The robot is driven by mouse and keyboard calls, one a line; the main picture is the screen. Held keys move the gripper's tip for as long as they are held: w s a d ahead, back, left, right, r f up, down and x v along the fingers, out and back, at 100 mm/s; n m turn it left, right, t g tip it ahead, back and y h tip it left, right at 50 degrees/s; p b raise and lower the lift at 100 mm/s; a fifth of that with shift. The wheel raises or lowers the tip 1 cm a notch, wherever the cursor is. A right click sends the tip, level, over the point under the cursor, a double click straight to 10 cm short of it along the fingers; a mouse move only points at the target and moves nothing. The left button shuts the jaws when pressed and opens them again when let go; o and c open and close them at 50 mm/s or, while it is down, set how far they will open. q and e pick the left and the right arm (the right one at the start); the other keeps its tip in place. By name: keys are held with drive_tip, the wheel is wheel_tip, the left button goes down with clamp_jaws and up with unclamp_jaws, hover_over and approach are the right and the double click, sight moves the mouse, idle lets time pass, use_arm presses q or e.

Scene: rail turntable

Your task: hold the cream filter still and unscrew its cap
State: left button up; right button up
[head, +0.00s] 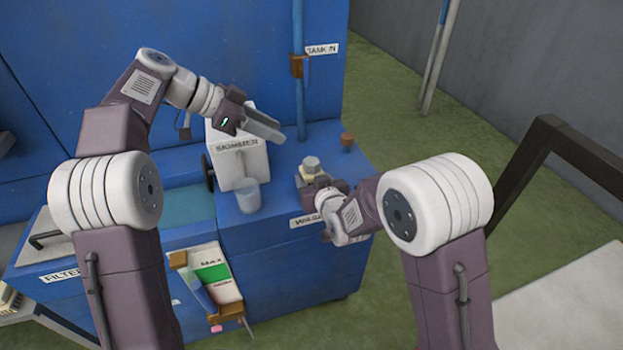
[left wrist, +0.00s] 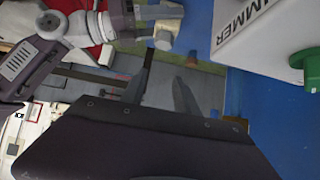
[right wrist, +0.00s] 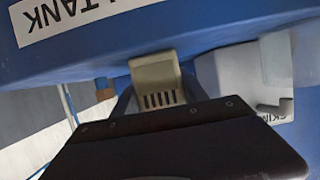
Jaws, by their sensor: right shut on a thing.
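The cream filter (head: 306,177) stands on the blue bench top, with its grey cap (head: 311,164) on top. My right gripper (head: 318,190) is shut on the filter body, low and from the front. In the right wrist view the slotted cream body (right wrist: 157,78) sits between the fingers; the cap cannot be made out there. My left gripper (head: 268,128) is above and to the left of the filter, apart from it. In the left wrist view its two fingers (left wrist: 163,85) are spread with nothing between them. The filter and cap (left wrist: 163,38) show near that view's top edge.
A white box marked SKIMMER (head: 240,162) stands left of the filter, below my left gripper. A clear cup (head: 248,195) is at its front. A blue upright pipe (head: 299,75) rises behind. A small brown fitting (head: 347,141) is at the back right.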

sight(309, 163)
idle(0.3)
use_arm(q)
drive_tip(key=o, duration=0.4)
drive_tip(key=shift+c, duration=0.2)
drive_tip(key=shift+o, duration=1)
drive_tip(key=d+n+y, duration=0.1)
drive_tip(key=s+d+n+y, duration=0.1)
drive_tip(key=d+y, duration=0.1)
drive_tip(key=d+f+n+y, duration=0.1)
drive_tip(key=shift+s+d+n+g+y, duration=0.2)
drive_tip(key=shift+d+n+g+y, duration=0.1)
drive_tip(key=shift+g+y, duration=0.1)
drive_tip(key=w+d+f, duration=0.1)
drive_tip(key=f, duration=0.2)
drive_tip(key=w+d+f+n+y, duration=0.1)
drive_tip(key=f, duration=0.2)
drive_tip(key=w+d+f+n+y, duration=0.1)
drive_tip(key=f, duration=0.3)
drive_tip(key=shift+w+d+t, duration=0.3)
drive_tip(key=shift+t, duration=0.1)
